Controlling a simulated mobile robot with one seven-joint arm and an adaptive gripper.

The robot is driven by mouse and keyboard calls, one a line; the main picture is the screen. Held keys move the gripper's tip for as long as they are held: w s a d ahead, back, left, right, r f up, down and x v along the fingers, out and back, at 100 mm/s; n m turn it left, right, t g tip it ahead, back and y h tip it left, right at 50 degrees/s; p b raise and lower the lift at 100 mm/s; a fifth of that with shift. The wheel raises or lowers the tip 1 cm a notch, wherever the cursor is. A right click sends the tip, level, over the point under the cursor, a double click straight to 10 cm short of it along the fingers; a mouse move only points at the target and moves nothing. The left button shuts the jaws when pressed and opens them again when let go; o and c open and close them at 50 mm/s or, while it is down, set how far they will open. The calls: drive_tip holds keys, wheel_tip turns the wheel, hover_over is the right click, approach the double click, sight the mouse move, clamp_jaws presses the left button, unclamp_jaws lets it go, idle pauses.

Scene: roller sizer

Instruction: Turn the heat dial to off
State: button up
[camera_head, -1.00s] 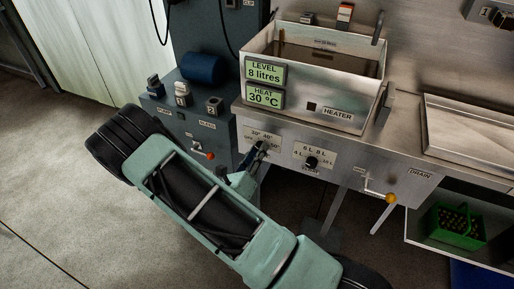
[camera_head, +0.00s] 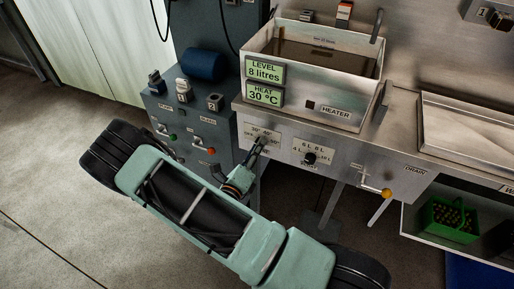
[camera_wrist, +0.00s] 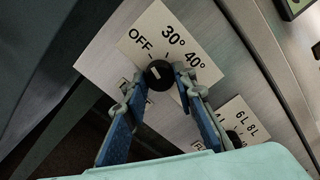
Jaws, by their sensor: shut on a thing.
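The heat dial (camera_wrist: 160,74) is a small round black knob with a white mark, on a white plate (camera_wrist: 148,42) printed OFF, 30° and 40° in the wrist view. The white mark lies on the knob's upper-left part; I cannot tell exactly which label it points to. My gripper (camera_wrist: 160,79) is shut on the dial, one blue-backed finger on each side. In the head view my gripper (camera_head: 260,143) reaches the panel and largely hides the dial. The heat display (camera_head: 264,96) reads 30 °C.
The level dial (camera_head: 310,158) sits close to the right on the same panel. Red (camera_head: 211,151) and green (camera_head: 173,137) knobs are left of my gripper. The steel tank (camera_head: 318,85) stands above.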

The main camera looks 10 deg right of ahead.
drive_tip(key=shift+s+f, duration=0.1)
drive_tip(key=o, duration=1.2)
drive_tip(key=shift+c, duration=0.2)
drive_tip(key=v, duration=1.2)
drive_tip(key=shift+d, duration=0.1)
